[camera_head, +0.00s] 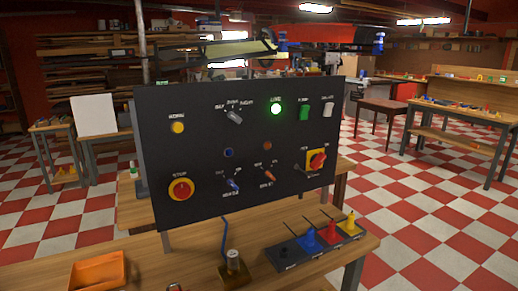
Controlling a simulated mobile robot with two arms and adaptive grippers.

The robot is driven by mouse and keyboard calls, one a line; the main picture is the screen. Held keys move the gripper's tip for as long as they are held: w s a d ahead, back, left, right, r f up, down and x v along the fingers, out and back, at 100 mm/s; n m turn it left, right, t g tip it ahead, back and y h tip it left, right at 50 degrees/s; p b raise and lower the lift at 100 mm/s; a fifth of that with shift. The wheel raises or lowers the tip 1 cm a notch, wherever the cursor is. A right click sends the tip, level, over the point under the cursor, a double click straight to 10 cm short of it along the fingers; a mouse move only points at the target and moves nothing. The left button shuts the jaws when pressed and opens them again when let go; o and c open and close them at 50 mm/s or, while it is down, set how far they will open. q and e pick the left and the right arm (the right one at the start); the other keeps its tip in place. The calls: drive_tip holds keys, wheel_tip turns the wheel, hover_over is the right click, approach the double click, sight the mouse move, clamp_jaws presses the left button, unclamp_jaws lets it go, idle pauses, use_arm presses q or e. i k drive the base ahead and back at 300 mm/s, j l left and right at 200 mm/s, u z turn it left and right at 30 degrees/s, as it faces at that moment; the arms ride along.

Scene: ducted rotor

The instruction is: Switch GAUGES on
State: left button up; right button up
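A black control panel (205,140) stands on the wooden bench, facing me. Its small labels are hard to read, so I cannot tell which control is GAUGES. On its top row are a yellow button (178,128), a grey selector (235,117), a lit green lamp (276,109), a green switch (304,112) and a white switch (328,110). Lower are a blue-handled selector (232,184), an orange-handled selector (270,175), a red rotary switch on yellow (318,160) and a red stop button on yellow (181,190). Neither gripper is in view.
The wooden bench (200,262) carries an orange tray (98,271), a small glass-topped device (233,266) with a blue cable, and a dark holder with black, blue, red and yellow pieces (315,242). Other tables stand behind and right. Checkered floor is open at right.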

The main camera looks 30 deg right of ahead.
sight(328, 112)
drive_tip(key=z, duration=1.3)
